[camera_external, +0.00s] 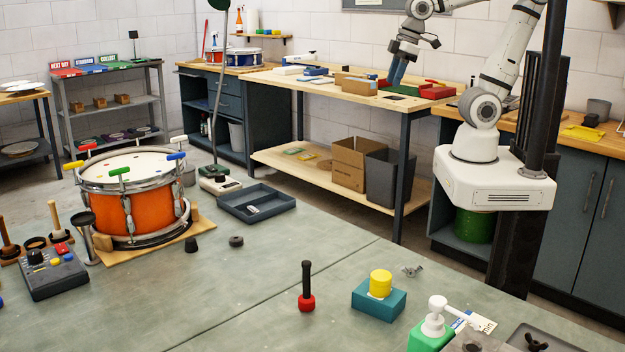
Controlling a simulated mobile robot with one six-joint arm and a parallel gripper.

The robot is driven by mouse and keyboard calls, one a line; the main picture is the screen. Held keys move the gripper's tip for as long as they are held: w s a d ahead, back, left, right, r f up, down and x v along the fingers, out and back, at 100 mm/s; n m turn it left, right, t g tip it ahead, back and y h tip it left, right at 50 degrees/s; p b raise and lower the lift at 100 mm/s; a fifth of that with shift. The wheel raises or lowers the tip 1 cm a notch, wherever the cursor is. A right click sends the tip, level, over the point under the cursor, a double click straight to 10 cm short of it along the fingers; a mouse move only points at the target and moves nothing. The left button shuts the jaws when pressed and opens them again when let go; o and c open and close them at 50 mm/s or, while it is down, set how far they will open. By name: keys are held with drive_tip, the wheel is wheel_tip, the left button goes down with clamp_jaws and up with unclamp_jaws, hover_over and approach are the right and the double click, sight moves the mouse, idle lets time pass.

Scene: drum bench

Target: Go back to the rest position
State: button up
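My gripper (400,62) is at the top of the view, above the back wooden workbench (345,90). It hangs from my white arm, which bends over from its base at the right, and it points down. A slanted blue piece (396,72) shows right below the dark wrist, over a green patch on the bench. I cannot tell whether it is part of the gripper, held by it or standing behind it. The fingertips are too small to make out, so their opening is unclear.
A red tray (437,91) and a cardboard box (358,84) flank the gripper on the bench. An orange drum (130,212) stands on the front table (235,290), with a dark tray (257,206) and a teal block (378,301). The front table's middle is mostly clear.

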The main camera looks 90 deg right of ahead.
drive_tip(key=s+f, duration=0.1)
drive_tip(key=s+d+m, duration=0.1)
drive_tip(key=s+f+m, duration=0.1)
drive_tip(key=shift+s+d+f, duration=0.2)
drive_tip(key=shift+s+f, duration=0.1)
drive_tip(key=shift+s, duration=0.05)
drive_tip(key=shift+w+f+b, duration=0.1)
drive_tip(key=shift+f+b, duration=0.55)
drive_tip(key=shift+f, duration=0.1)
idle(0.3)
